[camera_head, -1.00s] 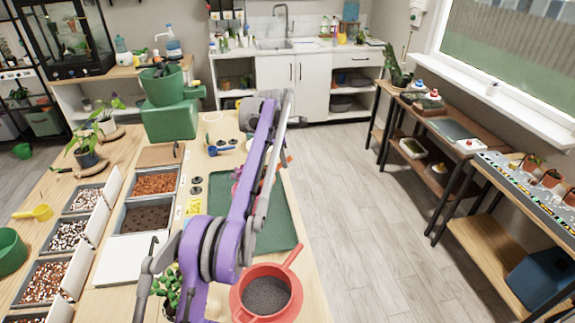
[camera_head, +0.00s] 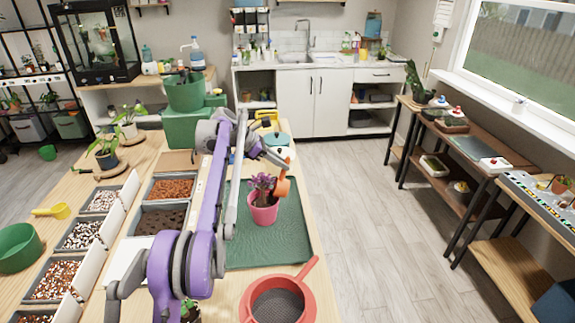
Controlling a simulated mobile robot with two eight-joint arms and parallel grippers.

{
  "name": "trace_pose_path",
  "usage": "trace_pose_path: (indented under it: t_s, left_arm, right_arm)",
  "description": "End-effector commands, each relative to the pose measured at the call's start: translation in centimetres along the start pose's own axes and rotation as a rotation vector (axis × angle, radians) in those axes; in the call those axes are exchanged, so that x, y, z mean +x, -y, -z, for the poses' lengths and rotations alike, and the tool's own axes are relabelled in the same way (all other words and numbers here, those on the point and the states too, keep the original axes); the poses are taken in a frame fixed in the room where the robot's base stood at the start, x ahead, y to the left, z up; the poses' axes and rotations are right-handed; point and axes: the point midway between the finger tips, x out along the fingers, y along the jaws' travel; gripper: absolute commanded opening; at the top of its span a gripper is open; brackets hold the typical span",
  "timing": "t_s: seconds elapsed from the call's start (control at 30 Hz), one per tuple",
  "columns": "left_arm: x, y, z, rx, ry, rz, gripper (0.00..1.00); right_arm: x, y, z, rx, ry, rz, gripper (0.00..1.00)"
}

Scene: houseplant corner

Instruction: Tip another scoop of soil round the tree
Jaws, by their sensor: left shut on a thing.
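A pink pot (camera_head: 264,212) with a small purple-leaved tree (camera_head: 262,184) stands on the green mat (camera_head: 285,240). My left gripper (camera_head: 277,156) is just beyond and above the pot, at the end of the purple arm. It is shut on an orange scoop (camera_head: 282,187), which hangs at the tree's right side, over or beside the pot's rim. I cannot tell whether it touches the pot or holds soil. A bin of dark soil (camera_head: 152,222) is left of the mat, partly hidden by my arm. My right gripper is not in view.
A red-rimmed sieve (camera_head: 308,273) sits at the mat's near edge. Bins of bark (camera_head: 171,188) and pebbles (camera_head: 52,280) line the left. A green tub (camera_head: 186,94) on a green block stands at the back. The mat's right part is clear.

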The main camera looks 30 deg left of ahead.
Motion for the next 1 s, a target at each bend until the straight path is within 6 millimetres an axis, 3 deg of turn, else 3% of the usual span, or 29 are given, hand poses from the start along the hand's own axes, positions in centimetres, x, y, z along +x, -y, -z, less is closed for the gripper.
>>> trace_pose_path:
  t_s: [0.5, 1.0]
  left_arm:
    - [-1.9, -0.6, 2.2, -0.047, 0.227, 0.022, 0.0]
    - [-2.1, -0.7, 2.3, -0.049, 0.248, 0.025, 0.0]
  right_arm:
    - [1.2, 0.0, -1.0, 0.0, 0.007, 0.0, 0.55]
    - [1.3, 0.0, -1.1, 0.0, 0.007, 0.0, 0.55]
